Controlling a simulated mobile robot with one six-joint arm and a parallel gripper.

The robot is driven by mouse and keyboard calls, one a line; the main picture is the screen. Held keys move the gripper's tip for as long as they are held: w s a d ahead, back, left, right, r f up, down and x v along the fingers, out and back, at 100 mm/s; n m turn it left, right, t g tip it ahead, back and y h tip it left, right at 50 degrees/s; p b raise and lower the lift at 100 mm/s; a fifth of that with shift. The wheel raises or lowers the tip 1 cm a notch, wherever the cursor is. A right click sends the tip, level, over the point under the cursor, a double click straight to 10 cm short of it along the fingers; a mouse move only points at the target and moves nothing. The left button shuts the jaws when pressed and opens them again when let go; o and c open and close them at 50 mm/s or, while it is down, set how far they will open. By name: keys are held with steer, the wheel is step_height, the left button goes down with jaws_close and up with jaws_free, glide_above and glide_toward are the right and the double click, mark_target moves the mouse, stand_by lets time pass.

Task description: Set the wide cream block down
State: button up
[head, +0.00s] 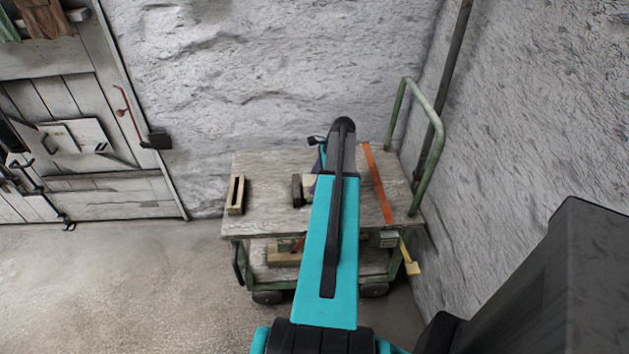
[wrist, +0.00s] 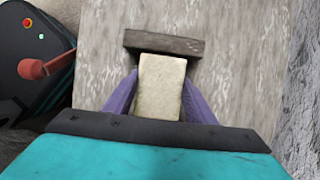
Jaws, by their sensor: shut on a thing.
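The wide cream block (wrist: 161,88) sits between the two purple fingers of my gripper (wrist: 160,100) in the wrist view, and the gripper is shut on it. In the head view a sliver of the cream block (head: 308,184) shows left of my arm, which hides the rest. The block's far end meets or overlaps a dark wooden bar (wrist: 163,42) in the wrist view. The bar (head: 297,190) also shows in the head view, on the cart top (head: 265,205). I cannot tell whether the block touches the cart top.
A slotted wooden piece (head: 236,195) lies at the cart's left. An orange strip (head: 377,185) runs across the top to the right of my arm. A green handle rail (head: 437,125) rises at the right edge. Bare cart top lies between the slotted piece and the bar.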

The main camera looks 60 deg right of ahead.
steer(key=o, duration=1.8)
steer(key=shift+f, duration=0.15)
steer(key=shift+r+p, duration=1.5)
steer(key=shift+r, duration=0.55)
